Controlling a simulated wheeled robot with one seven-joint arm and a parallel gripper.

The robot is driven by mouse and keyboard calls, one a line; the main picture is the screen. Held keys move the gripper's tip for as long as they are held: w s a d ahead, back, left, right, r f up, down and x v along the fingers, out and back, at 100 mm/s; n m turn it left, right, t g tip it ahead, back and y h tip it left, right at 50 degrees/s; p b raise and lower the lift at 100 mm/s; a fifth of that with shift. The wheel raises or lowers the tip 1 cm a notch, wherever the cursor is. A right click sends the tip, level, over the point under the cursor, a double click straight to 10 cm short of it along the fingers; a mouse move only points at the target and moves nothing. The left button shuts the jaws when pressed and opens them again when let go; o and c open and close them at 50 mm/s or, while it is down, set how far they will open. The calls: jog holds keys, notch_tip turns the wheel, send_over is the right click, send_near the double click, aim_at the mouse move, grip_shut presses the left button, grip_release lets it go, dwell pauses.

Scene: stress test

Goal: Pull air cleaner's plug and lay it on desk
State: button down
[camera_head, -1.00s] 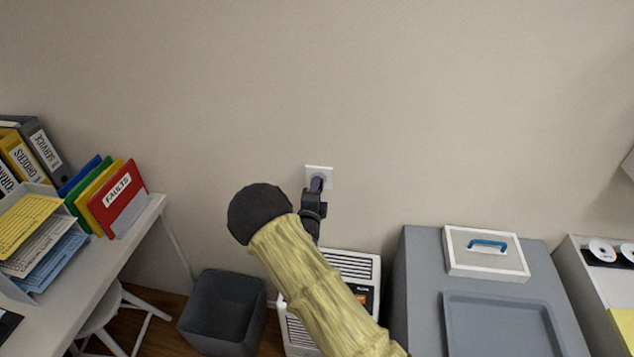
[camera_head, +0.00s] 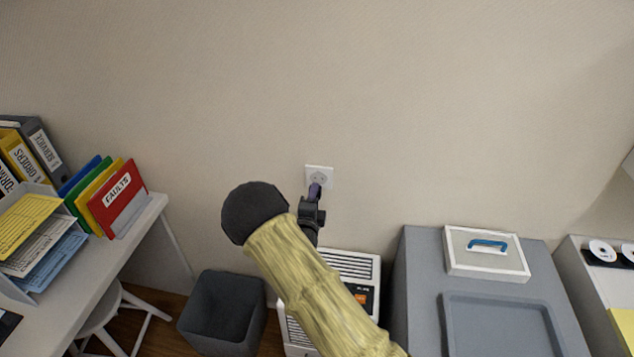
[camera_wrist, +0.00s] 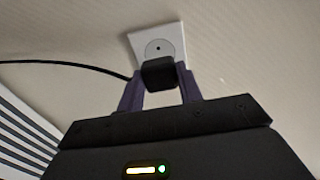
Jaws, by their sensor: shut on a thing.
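The black plug (camera_wrist: 158,73) is held between the two purple fingers of my gripper (camera_wrist: 158,85) in the wrist view, with its black cord (camera_wrist: 75,65) running off to the left. The white wall socket (camera_head: 319,177) shows just past the fingertips. In the wrist view the socket's face (camera_wrist: 157,46) with a hole is visible beyond the plug, so the plug looks out of it. In the head view my gripper (camera_head: 314,191) is shut in front of the socket and hides the plug. The white air cleaner (camera_head: 350,264) stands below, partly hidden by my arm.
A white desk (camera_head: 110,250) with binders, folders and paper trays is at the left. A dark bin (camera_head: 222,312) and a white stool (camera_head: 98,320) stand by it. A grey cabinet (camera_head: 425,290) with a tray and a blue-handled box is at the right.

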jog(key=shift+s+a, duration=0.15)
jog(key=shift+s, duration=0.4)
jog(key=s+d+f+n+y+p, duration=0.1)
jog(key=s+d+f+p, duration=0.1)
jog(key=s+d+f, duration=0.4)
jog(key=s+d+f+n+y+p, duration=0.1)
jog(key=s+d+f+y+p, duration=0.1)
jog(key=s+d+f, duration=0.4)
jog(key=s+d+p, duration=0.1)
jog(key=s+d, duration=0.2)
jog(key=s, duration=0.1)
jog(key=shift+s, duration=0.2)
jog(key=shift+w, duration=0.1)
